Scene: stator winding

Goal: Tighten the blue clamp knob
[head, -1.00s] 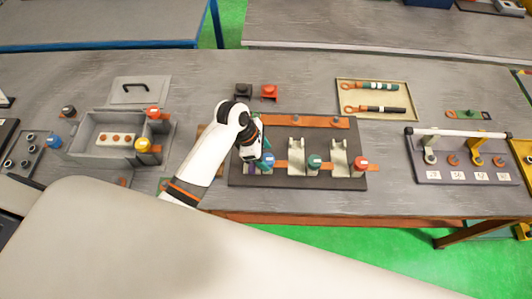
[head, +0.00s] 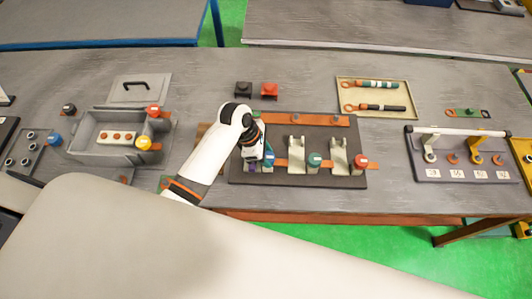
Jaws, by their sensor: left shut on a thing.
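The blue clamp knob (head: 269,156) sits at the left end of the dark clamp board (head: 340,182), partly hidden behind my left gripper. My left gripper (head: 254,160) points down at the board's left side, right at the blue knob. Its fingers are small and partly covered, but it is shut on the blue knob. A green knob (head: 315,159) and a red knob (head: 361,161) stand farther right on the same board. My right gripper is not in view.
Two pale upright brackets (head: 297,152) stand on the board. A grey box (head: 102,138) with colored knobs is at left. A tray (head: 388,113) with two tools lies behind right. A rack with a white bar (head: 455,134) stands at right. Bare table lies between them.

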